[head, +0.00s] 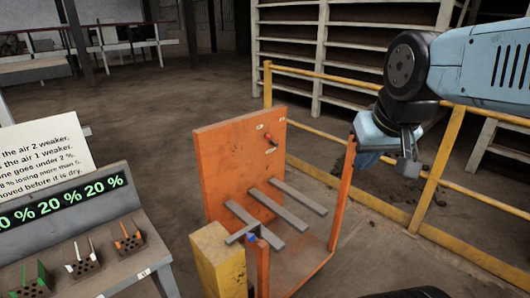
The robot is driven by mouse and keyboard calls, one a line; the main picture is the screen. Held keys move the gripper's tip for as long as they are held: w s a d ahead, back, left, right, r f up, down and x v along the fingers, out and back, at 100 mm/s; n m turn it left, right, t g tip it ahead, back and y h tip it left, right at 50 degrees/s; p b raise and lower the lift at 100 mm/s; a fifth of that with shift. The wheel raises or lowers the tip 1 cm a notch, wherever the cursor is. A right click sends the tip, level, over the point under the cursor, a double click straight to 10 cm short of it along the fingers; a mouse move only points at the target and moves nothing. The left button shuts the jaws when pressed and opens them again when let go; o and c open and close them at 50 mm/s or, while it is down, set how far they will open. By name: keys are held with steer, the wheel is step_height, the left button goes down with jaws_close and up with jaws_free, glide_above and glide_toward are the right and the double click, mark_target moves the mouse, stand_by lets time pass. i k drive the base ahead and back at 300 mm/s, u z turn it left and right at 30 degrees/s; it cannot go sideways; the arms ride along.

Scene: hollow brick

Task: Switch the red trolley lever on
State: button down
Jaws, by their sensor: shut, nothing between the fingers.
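The orange trolley (218,160) stands in the middle of the head view, with an upright back panel and grey bars across its frame. The small red lever (271,140) sticks out near the top right of that panel, between small pale labels. It looks slanted; I cannot tell from its size which label it points at. My gripper (408,170) is shut and empty.
A yellow railing (437,170) runs behind and right of the trolley. A yellow block (218,262) stands at its near left corner. A console (90,240) with green, white and orange levers and a text sign (40,155) are at left. Shelves (345,50) stand behind.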

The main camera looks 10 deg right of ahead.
mark_target(267, 137)
steer(key=z, duration=0.9)
steer(key=k, duration=0.8)
steer(key=u, duration=0.9)
steer(key=i, duration=1)
